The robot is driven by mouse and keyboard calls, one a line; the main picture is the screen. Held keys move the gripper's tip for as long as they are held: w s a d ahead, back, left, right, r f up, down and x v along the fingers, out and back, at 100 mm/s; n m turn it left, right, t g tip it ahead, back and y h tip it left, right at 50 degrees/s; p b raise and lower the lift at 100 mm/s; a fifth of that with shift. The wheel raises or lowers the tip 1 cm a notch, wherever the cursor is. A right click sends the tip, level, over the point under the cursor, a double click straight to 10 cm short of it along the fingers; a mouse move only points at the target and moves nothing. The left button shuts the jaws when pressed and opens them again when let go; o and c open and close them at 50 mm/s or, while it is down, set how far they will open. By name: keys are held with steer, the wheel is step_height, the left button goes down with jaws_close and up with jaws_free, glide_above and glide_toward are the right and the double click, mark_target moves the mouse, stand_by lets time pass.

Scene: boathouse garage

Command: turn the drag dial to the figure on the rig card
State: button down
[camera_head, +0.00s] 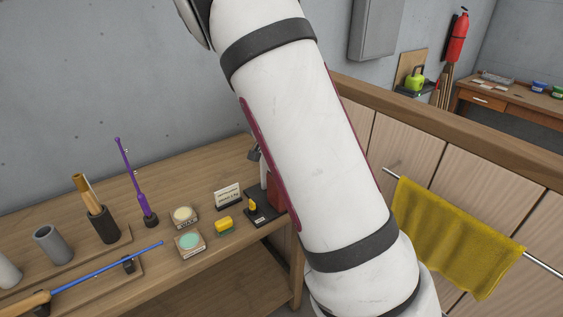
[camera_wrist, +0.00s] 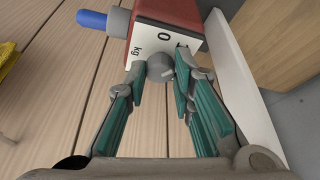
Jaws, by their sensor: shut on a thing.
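The drag dial is a grey round knob (camera_wrist: 159,66) on a white face (camera_wrist: 150,37) marked "0" and "kg", with another mark partly cut off. The face is on a red block (camera_wrist: 172,12) with a blue-tipped grey part at its left. My gripper (camera_wrist: 159,82) is shut on the knob, one teal-padded finger on each side. A small pale mark shows on the knob, but I cannot tell which figure it faces. In the head view my arm hides the gripper and most of the red block (camera_head: 273,188). A white card (camera_head: 228,195) stands left of it, its print unreadable.
A yellow towel (camera_head: 450,235) hangs on a rail at right.

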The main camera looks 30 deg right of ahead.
steer(key=c, duration=1.4)
jaws_free()
steer(key=shift+o, duration=0.2)
steer(key=v, duration=1.2)
steer(key=shift+s, duration=0.15)
steer(key=s+a+r+n+t+y, duration=0.1)
steer(key=s+a+r+n, duration=0.2)
steer(key=s, duration=0.5)
steer(key=s+a+r+n+t+y, duration=0.1)
steer(key=s+a+r+n+y, duration=0.1)
steer(key=s+a+n, duration=0.4)
steer(key=s+a+r+n+t+y, duration=0.1)
steer(key=s+a+n, duration=0.4)
steer(key=s, duration=0.6)
step_height(320, 180, up, 3)
steer(key=shift+s+a+f+t, duration=0.1)
steer(key=shift+s+a+t, duration=0.35)
steer(key=shift+t, duration=0.15)
